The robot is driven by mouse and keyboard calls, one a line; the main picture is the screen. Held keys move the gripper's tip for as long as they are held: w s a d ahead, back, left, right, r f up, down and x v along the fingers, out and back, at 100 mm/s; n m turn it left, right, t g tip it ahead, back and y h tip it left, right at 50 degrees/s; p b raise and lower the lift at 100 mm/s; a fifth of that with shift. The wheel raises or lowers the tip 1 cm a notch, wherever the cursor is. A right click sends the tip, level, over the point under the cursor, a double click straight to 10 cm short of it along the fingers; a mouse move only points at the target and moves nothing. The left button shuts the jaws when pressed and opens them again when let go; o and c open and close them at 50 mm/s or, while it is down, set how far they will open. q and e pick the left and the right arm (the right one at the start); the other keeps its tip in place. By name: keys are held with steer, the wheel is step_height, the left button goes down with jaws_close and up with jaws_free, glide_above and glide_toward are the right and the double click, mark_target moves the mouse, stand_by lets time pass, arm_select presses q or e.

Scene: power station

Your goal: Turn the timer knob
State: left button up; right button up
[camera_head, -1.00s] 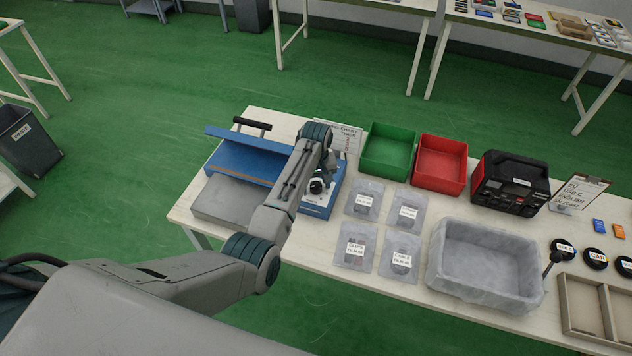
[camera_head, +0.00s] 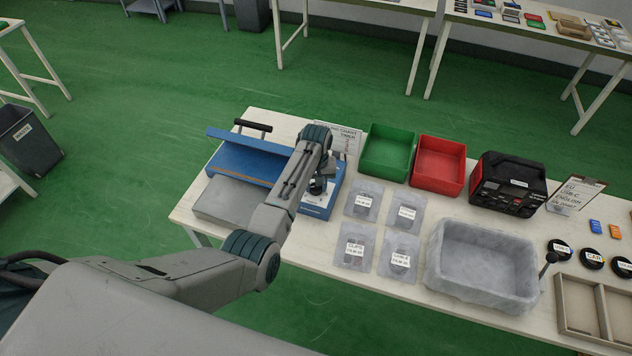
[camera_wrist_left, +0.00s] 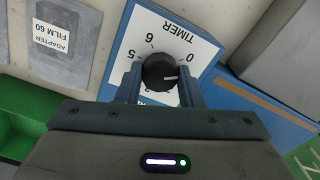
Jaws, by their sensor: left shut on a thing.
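The timer knob (camera_wrist_left: 160,72) is black and round with a white pointer line, on a white dial face marked "TIMER" with numbers around it, in the left wrist view. It sits on the blue sealing machine (camera_head: 250,160) on the table in the head view. My left gripper (camera_wrist_left: 160,85) has one finger on each side of the knob and is shut on it. In the head view my left gripper (camera_head: 318,184) is over the machine's right part and its arm hides much of the dial. My right gripper is not in view.
Right of the machine lie several labelled film bags (camera_head: 362,202). Behind them stand a green bin (camera_head: 388,152) and a red bin (camera_head: 438,164). A grey tray (camera_head: 484,264) and a black power unit (camera_head: 510,184) stand farther right. A chart stand (camera_head: 346,138) is close behind the gripper.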

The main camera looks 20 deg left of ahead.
arm_select(q)
steer(key=m, duration=0.2)
steer(key=shift+r+m+p, duration=0.1)
steer(key=shift+m+p, duration=0.3)
steer(key=m, duration=0.3)
steer(key=shift+m, duration=0.3)
steer(key=m, duration=0.5)
steer(key=shift+m, duration=1.9)
steer(key=shift+w, duration=0.1)
steer(key=o, duration=1)
